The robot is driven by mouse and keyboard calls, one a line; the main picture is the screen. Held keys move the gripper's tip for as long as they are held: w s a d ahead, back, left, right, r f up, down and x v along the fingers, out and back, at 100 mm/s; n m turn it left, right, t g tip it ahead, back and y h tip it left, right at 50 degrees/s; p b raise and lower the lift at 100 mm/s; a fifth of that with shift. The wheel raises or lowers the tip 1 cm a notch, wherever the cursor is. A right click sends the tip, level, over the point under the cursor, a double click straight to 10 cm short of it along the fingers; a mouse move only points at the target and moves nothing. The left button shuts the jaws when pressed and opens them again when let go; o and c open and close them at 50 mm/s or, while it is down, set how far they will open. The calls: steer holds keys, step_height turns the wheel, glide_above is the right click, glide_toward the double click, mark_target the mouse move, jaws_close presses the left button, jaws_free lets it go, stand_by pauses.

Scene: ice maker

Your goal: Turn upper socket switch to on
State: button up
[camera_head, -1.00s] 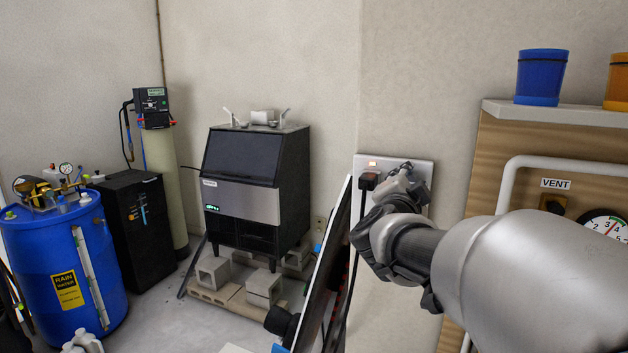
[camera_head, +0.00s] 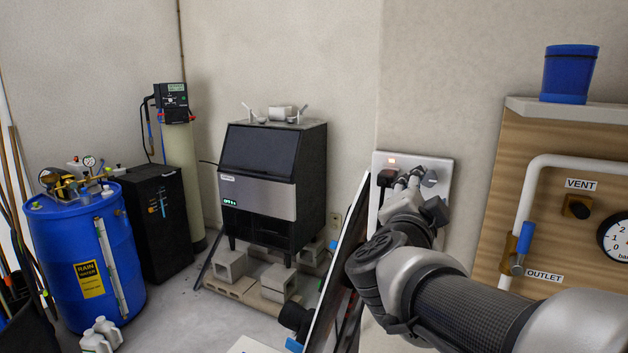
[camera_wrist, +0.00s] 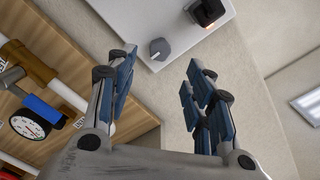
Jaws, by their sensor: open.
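A white socket panel (camera_head: 439,207) is on the wall right of centre in the head view. It has a small lit orange light (camera_head: 391,160), a black plug (camera_head: 387,178) below that, and a grey round knob (camera_head: 430,178) at its upper right. In the wrist view, the panel (camera_wrist: 120,12) is at the top with the grey knob (camera_wrist: 159,49) and a black block with an orange glow (camera_wrist: 208,12). My gripper (camera_wrist: 158,75) is open and empty, its fingers apart on either side below the knob. In the head view, my gripper (camera_head: 407,182) hides part of the panel.
A wooden board with white pipe (camera_head: 521,197), a blue-handled valve (camera_head: 525,238) and a gauge (camera_head: 616,238) is to the right. A dark flat panel edge (camera_head: 340,260) stands left of my arm. The ice maker (camera_head: 270,185) is farther left.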

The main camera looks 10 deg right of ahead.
steer(key=shift+v, duration=1.85)
